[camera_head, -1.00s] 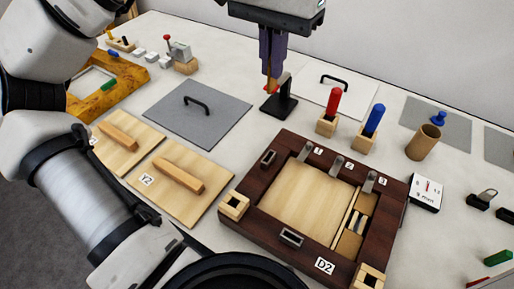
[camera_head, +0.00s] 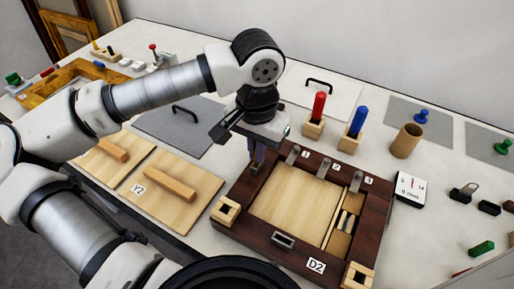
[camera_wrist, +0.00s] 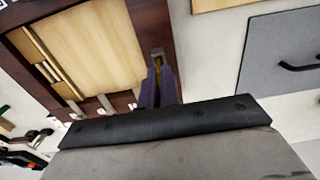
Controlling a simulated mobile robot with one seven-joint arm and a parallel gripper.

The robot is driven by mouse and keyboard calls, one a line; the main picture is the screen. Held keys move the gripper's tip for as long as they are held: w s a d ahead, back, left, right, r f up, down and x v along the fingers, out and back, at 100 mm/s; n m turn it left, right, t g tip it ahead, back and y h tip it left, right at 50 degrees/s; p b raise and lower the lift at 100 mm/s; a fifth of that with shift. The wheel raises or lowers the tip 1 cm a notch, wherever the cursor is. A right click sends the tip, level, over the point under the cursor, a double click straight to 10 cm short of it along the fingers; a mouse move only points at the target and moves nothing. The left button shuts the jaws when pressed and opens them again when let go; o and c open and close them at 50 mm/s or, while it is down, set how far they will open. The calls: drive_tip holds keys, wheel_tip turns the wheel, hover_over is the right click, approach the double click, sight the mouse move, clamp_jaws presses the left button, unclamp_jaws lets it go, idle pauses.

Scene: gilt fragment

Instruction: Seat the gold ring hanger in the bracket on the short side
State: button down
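The dark wood frame marked D2 (camera_head: 232,191) lies on the table with a light wood panel inside. One metal bracket (camera_head: 284,240) shows on its front side, empty. Another bracket (camera_wrist: 157,51), on the side at left in the head view, shows in the wrist view right at my fingertips. My gripper (camera_head: 256,166) points down over that side, its purple fingers close together. A small gold-brown bit, the ring hanger (camera_wrist: 157,64), shows between the fingertips. It is mostly hidden, so I cannot tell whether it sits in the bracket or just above.
Clips numbered 1 to 3 line the frame's back side. Red (camera_head: 319,106) and blue (camera_head: 359,122) handles stand in wooden blocks behind it. The wooden board Y2 (camera_head: 178,205) lies left. A tan cup (camera_head: 405,142) stands back right.

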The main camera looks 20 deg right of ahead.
drive_tip(key=shift+f, duration=0.4)
drive_tip(key=shift+f+b, duration=0.25)
drive_tip(key=shift+b, duration=0.1)
drive_tip(key=c, duration=1.6)
unclamp_jaws()
drive_tip(key=shift+r, duration=0.1)
drive_tip(key=shift+c, duration=0.2)
drive_tip(key=shift+r+p, duration=0.25)
drive_tip(key=shift+p, duration=0.15)
wheel_tip(320, 180, up, 12)
drive_tip(key=b, duration=0.2)
drive_tip(key=shift+f, duration=0.1)
